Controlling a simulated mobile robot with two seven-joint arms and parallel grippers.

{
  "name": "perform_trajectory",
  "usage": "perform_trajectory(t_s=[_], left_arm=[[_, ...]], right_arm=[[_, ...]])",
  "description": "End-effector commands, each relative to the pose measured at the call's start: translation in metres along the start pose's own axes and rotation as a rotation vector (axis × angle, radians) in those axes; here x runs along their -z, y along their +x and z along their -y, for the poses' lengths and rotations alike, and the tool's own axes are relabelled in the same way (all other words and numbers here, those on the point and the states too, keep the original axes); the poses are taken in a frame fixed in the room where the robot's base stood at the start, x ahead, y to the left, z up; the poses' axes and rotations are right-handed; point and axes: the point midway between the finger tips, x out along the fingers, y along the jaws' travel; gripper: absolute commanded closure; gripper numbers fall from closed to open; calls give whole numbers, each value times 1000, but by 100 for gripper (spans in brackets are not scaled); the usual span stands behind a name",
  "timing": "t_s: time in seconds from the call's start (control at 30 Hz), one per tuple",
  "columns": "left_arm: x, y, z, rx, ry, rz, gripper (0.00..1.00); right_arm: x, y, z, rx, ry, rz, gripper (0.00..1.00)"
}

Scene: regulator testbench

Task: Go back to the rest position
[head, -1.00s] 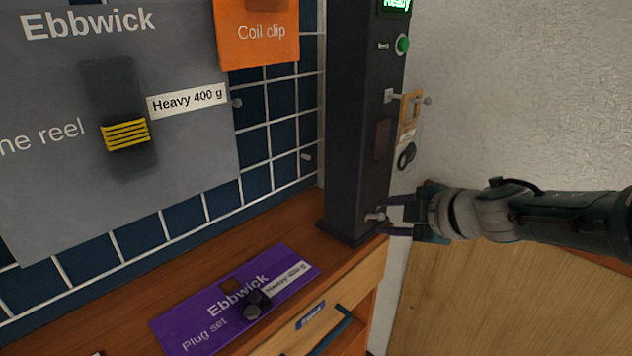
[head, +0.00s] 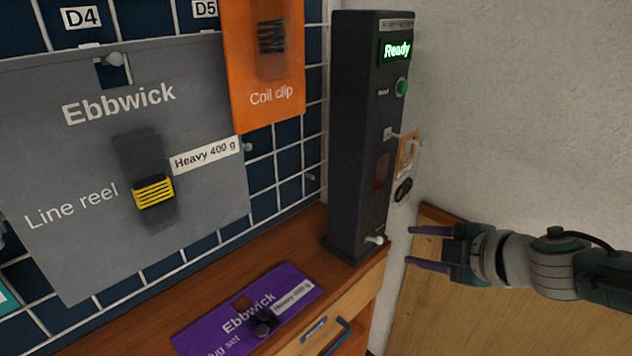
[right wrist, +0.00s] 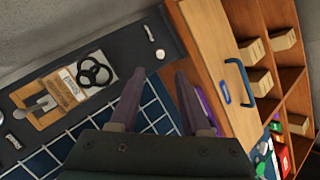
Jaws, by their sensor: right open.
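My right gripper (head: 428,248) is open and empty in the head view, to the right of the dark test bench column (head: 350,140). Its fingers point left toward the column's lower knob (head: 375,239), with a gap between them. In the right wrist view the two fingers of my right gripper (right wrist: 160,95) are spread apart with nothing between them. The column (right wrist: 130,45) lies tilted beyond them, with its small white knob (right wrist: 160,54). My left gripper is not in view.
The column's screen (head: 397,50) reads "Ready". A purple Plug set pack (head: 215,330) lies on the wooden bench top (head: 315,232). A grey Line reel pack (head: 70,170) and orange Coil clip pack (head: 270,110) hang on the tiled wall. Wooden compartments with blocks (right wrist: 285,40) show in the wrist view.

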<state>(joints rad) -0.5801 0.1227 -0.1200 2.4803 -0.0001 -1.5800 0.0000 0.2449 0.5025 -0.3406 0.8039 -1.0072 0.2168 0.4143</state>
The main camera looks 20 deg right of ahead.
Motion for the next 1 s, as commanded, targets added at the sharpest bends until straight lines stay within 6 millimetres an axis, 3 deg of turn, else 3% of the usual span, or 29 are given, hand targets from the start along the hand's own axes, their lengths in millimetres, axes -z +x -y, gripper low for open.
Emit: perform_trajectory(t_s=[0.23,0.43,0.57,0.67,0.8,1.0], left_arm=[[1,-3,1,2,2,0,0],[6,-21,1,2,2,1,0],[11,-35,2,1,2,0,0],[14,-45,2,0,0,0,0],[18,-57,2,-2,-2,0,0],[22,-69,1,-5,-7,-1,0]], right_arm=[[7,-1,-3,-22,17,3,53],[46,-25,-22,-170,205,85,53],[65,-65,-18,-208,439,217,53],[77,-104,-3,-159,617,331,53],[99,-160,25,-14,813,462,53],[134,-235,55,223,962,565,53]])
